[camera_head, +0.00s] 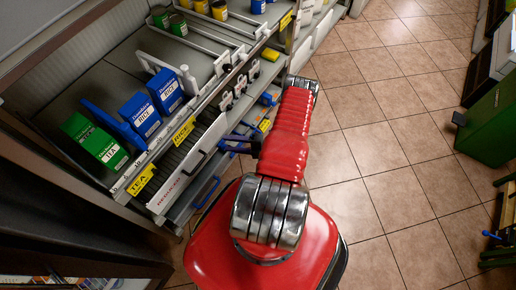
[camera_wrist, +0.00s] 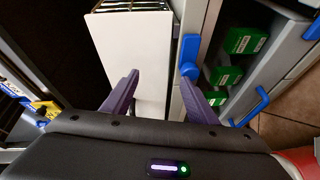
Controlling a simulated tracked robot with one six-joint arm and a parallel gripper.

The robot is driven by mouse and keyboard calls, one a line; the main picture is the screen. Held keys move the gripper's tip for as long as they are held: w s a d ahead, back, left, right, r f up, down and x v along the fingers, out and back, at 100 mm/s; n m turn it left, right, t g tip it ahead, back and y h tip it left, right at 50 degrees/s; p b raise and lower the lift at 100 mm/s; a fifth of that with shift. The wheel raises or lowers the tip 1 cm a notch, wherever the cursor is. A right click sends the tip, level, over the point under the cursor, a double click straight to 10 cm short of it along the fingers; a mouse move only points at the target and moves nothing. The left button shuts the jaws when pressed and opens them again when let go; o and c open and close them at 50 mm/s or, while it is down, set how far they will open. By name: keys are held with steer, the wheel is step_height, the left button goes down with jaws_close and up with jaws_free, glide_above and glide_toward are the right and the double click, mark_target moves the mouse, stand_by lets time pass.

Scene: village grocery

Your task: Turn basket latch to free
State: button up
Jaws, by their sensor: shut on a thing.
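In the wrist view, my gripper (camera_wrist: 160,76) has its two purple fingers apart, with a white panel (camera_wrist: 130,45) filling the space between them. It is shut on this panel, though the exact contact is hard to see. A blue latch-like lever (camera_wrist: 188,50) stands just right of the panel, right by the right fingertip. Whether the finger touches it cannot be told. In the head view, my gripper (camera_head: 240,144) is at the shelf front, partly hidden by my red arm. Blue parts show beside it, too small to tell apart.
Another blue handle (camera_wrist: 250,106) and green boxes (camera_wrist: 245,41) lie to the right in the wrist view. In the head view, blue rice boxes (camera_head: 140,114) and a green tea box (camera_head: 94,141) stand on the shelf.

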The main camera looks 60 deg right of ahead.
steer(key=f+v, duration=0.2)
steer(key=v, duration=1.2)
steer(key=shift+a, duration=0.15)
stand_by(1.5)
steer(key=shift+s+f+n, duration=0.15)
steer(key=shift+n, duration=0.15)
stand_by(0.5)
